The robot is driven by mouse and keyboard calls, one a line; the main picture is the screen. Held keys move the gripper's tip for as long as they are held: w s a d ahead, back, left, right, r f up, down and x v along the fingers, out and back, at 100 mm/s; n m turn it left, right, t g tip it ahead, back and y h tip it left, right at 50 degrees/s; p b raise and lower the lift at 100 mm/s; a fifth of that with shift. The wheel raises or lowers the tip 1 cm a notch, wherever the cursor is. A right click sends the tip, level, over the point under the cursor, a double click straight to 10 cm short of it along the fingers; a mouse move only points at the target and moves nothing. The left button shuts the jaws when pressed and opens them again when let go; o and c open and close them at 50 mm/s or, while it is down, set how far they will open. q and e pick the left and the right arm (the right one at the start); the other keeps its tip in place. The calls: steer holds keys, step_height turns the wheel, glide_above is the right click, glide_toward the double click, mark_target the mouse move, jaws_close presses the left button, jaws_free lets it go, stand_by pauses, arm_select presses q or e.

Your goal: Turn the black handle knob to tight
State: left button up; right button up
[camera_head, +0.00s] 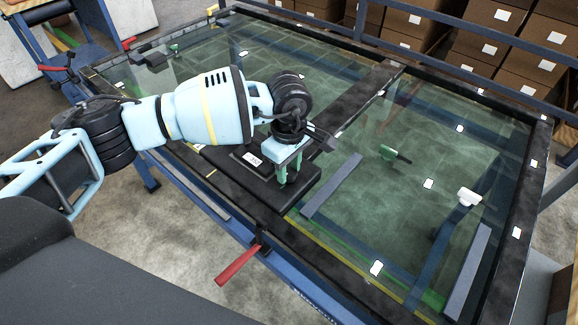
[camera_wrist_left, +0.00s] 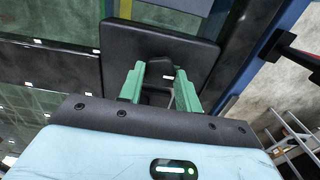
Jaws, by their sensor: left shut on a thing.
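The black handle knob (camera_wrist_left: 158,72) stands on a flat black plate (camera_wrist_left: 120,42) in the left wrist view. My left gripper (camera_head: 287,171) is over the same black plate (camera_head: 308,183) in the head view, at the near edge of the glass-topped trolley frame. Its two green fingers (camera_wrist_left: 159,88) are on either side of the knob and shut on it. The fingers hide most of the knob in the head view. I cannot read any tight mark. My right gripper is not in view.
A red-handled clamp (camera_head: 238,265) sticks out from the near edge of the trolley frame (camera_head: 275,244). A green piece with a black end (camera_head: 395,153) and a white fitting (camera_head: 467,196) are on the glass. Brown boxes (camera_head: 484,52) stand behind the far blue rail.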

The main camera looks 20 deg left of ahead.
mark_target(289, 172)
arm_select(q)
steer(key=o, duration=1)
steer(key=shift+r, duration=3.95)
